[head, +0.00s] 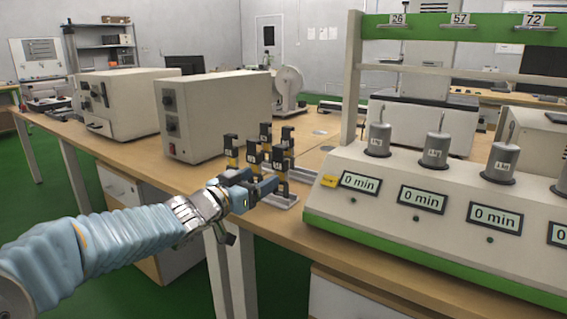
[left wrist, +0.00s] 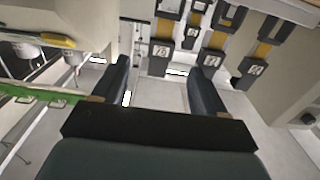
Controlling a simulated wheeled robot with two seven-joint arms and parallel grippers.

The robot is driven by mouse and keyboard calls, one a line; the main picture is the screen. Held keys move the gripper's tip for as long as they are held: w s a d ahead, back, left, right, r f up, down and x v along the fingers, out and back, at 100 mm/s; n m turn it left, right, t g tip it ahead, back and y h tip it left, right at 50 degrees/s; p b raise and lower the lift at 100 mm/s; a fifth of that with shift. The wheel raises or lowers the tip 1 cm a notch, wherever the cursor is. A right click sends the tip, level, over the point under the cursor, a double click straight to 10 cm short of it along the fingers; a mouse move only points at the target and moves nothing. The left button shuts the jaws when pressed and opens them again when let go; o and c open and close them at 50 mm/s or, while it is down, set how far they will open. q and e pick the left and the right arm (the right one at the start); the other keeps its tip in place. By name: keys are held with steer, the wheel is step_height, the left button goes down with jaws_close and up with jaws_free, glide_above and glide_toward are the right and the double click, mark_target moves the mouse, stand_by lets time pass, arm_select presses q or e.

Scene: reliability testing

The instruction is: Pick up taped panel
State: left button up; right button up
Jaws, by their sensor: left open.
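Several taped panels, each with black blocks and a yellow strip, stand upright in a small grey rack (head: 284,200) on the bench. One taped panel (head: 232,155) shows its yellow strip at the rack's left side. In the left wrist view the taped panels hang in from the top edge, one of them at the right (left wrist: 262,50). My left gripper (head: 263,180) is at the front of the rack, its dark fingers overlapping the nearest blocks in the head view. In the left wrist view the open left gripper (left wrist: 163,70) has nothing clearly between its fingers. My right gripper is out of view.
A sloped tester (head: 330,205) with several "0 min" displays and grey cylindrical weights (head: 436,150) stands close to the rack's right. A green-topped frame (head: 420,28) rises behind it. A beige box instrument (head: 225,110) stands left of the rack. The bench's front edge is near my wrist.

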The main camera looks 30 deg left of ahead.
mark_target(278, 149)
arm_select(q)
steer(key=w, duration=0.4)
steer(key=shift+w+d, duration=0.15)
steer(key=shift+w, duration=0.15)
steer(key=w, duration=0.5)
steer(key=shift+w+d+r, duration=0.1)
steer(key=shift+w+r, duration=0.2)
steer(key=c, duration=1.1)
steer(key=shift+r, duration=0.1)
steer(key=shift+c, duration=0.2)
steer(key=shift+r+p, duration=0.35)
steer(key=shift+r, duration=0.2)
step_height(278, 149, up, 3)
steer(key=shift+s+f+p, duration=0.1)
steer(key=shift+f+p, duration=0.05)
steer(key=shift+p, duration=0.5)
steer(key=s+d+r+p, duration=0.2)
steer(key=s+d+r, duration=0.5)
steer(key=s, duration=0.5)
step_height(278, 149, up, 2)
steer(key=shift+d+r+p, duration=0.1)
steer(key=shift+d+p, duration=0.05)
steer(key=shift+p, duration=0.25)
